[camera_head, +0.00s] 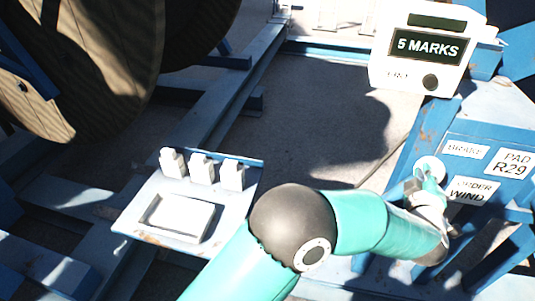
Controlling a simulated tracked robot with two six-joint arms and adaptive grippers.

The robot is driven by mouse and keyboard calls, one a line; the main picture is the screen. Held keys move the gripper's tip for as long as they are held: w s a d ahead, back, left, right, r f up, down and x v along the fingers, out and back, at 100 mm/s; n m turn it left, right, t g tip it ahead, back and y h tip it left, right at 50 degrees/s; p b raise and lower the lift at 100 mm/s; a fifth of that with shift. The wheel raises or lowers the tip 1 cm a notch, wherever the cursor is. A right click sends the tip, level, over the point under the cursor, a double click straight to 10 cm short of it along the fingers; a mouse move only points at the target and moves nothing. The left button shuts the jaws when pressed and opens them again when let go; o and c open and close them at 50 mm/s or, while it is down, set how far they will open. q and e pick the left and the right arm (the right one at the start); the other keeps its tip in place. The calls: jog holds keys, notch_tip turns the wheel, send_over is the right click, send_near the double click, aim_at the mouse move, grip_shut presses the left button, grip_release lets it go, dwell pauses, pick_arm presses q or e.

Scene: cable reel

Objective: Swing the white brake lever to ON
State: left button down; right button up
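A white round part (430,166), which looks like the brake lever's hub or knob, sits on the blue panel (500,143) at the right, left of the BRAKE label (465,149). My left gripper (431,182) is at the end of the teal arm that crosses the lower middle of the view. Its fingertips are at the lower edge of the white part and overlap it in the picture. I cannot tell whether they touch it or hold it. The rest of the lever and any ON mark cannot be made out. My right gripper is not in view.
A white counter box (419,78) reading 5 MARKS stands above the panel. A PAD R29 label (513,163) and a partly covered WIND label (470,190) are on the panel. A wooden reel (95,75) is upper left. A tray (140,226) with white blocks lies left of my arm.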

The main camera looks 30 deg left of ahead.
pick_arm(q)
jog(key=shift+s+d+f+h, duration=0.15)
jog(key=shift+d+f, duration=0.05)
jog(key=shift+d, duration=0.2)
jog(key=shift+s+d+f+h, duration=0.1)
jog(key=shift+d+f+h, duration=0.1)
jog(key=shift+d, duration=0.2)
jog(key=s+a+r+b, duration=0.2)
jog(key=s, duration=0.4)
jog(key=s+a+r+b, duration=0.1)
jog(key=s+a+r, duration=0.1)
jog(key=s, duration=0.3)
jog(key=shift+s+r+b, duration=0.35)
jog(key=shift+r, duration=0.05)
